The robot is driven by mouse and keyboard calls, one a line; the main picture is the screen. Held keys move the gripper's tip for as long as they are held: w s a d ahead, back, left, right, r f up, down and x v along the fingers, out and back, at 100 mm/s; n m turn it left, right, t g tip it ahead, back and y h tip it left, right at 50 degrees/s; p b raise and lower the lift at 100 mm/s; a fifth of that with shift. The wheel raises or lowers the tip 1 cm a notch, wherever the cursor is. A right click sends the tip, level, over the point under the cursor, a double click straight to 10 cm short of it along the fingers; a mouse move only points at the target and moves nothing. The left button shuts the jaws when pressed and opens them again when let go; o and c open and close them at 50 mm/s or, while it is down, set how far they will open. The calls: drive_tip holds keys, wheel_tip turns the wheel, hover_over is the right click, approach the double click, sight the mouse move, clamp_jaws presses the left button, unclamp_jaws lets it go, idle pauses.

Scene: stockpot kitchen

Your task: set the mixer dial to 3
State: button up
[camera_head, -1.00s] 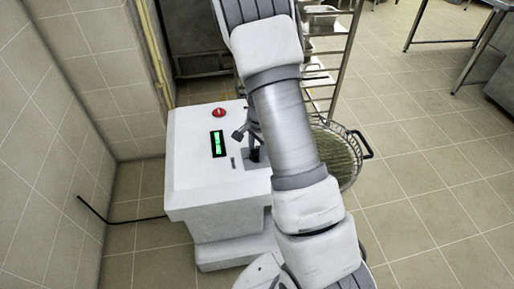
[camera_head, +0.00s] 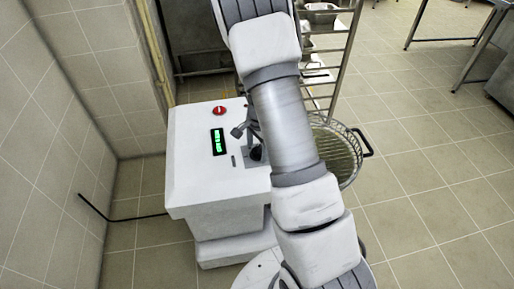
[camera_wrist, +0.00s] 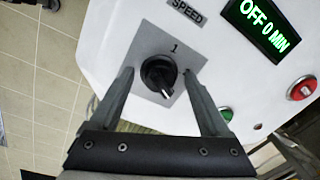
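The white mixer body (camera_head: 205,180) stands left of centre in the head view. In the wrist view its black dial (camera_wrist: 158,71) sits on a grey square plate (camera_wrist: 152,40). The digit 1 is printed at the top of the plate, under a SPEED label (camera_wrist: 186,11). A pale mark on the dial points down and slightly right; other digits are not visible. My gripper (camera_wrist: 159,76) is open, with one finger on each side of the dial. I see gaps between fingers and dial; contact is not clear. In the head view my arm partly hides the dial.
A green display (camera_wrist: 262,25) reads OFF 0 MIN. A red button (camera_wrist: 302,88) and a green button (camera_wrist: 226,113) are beside the dial. A wire basket or guard (camera_head: 345,160) and a metal rack (camera_head: 350,50) stand right of the mixer. A tiled wall (camera_head: 45,130) is at left.

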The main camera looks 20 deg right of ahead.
drive_tip(key=shift+r, duration=0.1)
wheel_tip(320, 180, up, 17)
drive_tip(key=s+p, duration=0.1)
drive_tip(key=p, duration=0.3)
drive_tip(key=shift+s+d, duration=0.1)
drive_tip(key=shift+d, duration=0.05)
drive_tip(key=shift+r, duration=0.1)
drive_tip(key=s+a+r+n+t+p, duration=0.1)
drive_tip(key=s+a+r+n, duration=0.15)
drive_tip(key=r, duration=0.25)
drive_tip(key=s+a+r+n+y+p, duration=0.1)
drive_tip(key=s+a+r+n, duration=0.15)
drive_tip(key=r, duration=0.25)
drive_tip(key=s+a+r+n+t+p, duration=0.1)
drive_tip(key=s+r, duration=0.2)
drive_tip(key=r, duration=0.2)
drive_tip(key=s+a+r+n+t+p, duration=0.1)
drive_tip(key=s+r+n, duration=0.3)
drive_tip(key=s, duration=0.2)
drive_tip(key=s+a+r+n+t+h+p, duration=0.1)
drive_tip(key=s+a+r+n, duration=0.1)
drive_tip(key=s+r+n, duration=0.3)
drive_tip(key=shift+s+a+t+p, duration=0.3)
drive_tip(key=shift+s+t+p, duration=0.1)
drive_tip(key=shift+s, duration=0.8)
